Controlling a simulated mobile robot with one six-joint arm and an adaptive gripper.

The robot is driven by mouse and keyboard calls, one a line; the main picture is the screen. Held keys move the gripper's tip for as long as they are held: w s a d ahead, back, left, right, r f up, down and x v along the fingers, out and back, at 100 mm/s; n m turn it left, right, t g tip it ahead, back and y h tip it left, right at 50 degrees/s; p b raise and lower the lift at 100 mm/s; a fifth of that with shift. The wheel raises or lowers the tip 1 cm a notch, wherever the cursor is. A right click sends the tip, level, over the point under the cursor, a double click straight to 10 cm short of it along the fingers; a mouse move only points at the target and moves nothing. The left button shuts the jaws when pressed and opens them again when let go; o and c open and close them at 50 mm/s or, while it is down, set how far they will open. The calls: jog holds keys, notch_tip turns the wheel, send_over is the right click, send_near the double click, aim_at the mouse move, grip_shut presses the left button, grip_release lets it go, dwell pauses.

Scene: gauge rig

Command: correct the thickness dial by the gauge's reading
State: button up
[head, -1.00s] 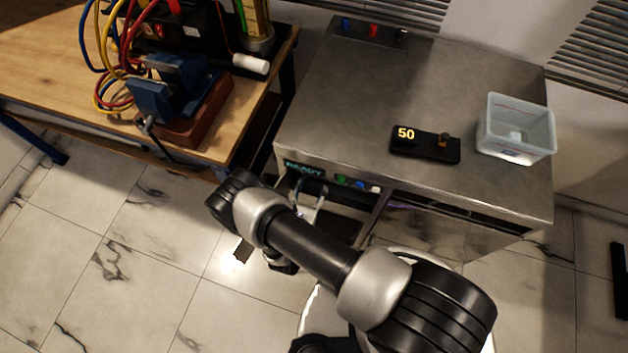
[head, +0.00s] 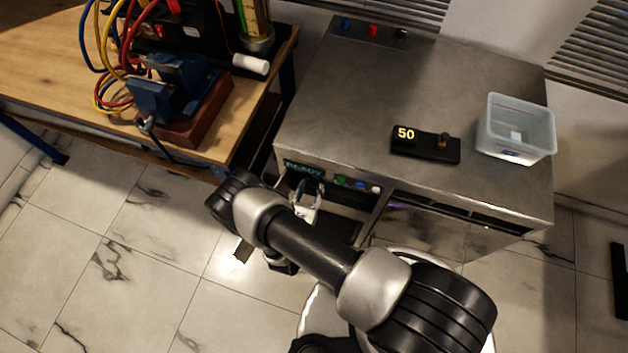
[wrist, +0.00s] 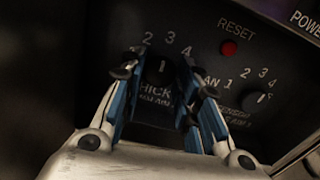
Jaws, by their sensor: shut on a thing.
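The thickness dial (wrist: 160,68) is a dark round knob with a pale mark, on a black panel in the wrist view. Numbers 2, 3 and 4 show around it; its label is partly hidden by my fingers. My gripper (wrist: 160,88) has its blue-lined fingers on both sides of this knob and is shut on it. In the head view a black box (head: 425,146) on the metal cabinet has a lit display reading 50. I cannot tell the dial's exact setting.
A clear bin (head: 516,145) stands on the metal cabinet (head: 340,100). A blue vise (head: 170,95) is on the wooden bench (head: 40,70).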

jog(key=n, duration=0.6)
jog(key=shift+n, duration=0.4)
dwell(0.4)
jog(key=o, duration=1.1)
jog(key=v, duration=1.2)
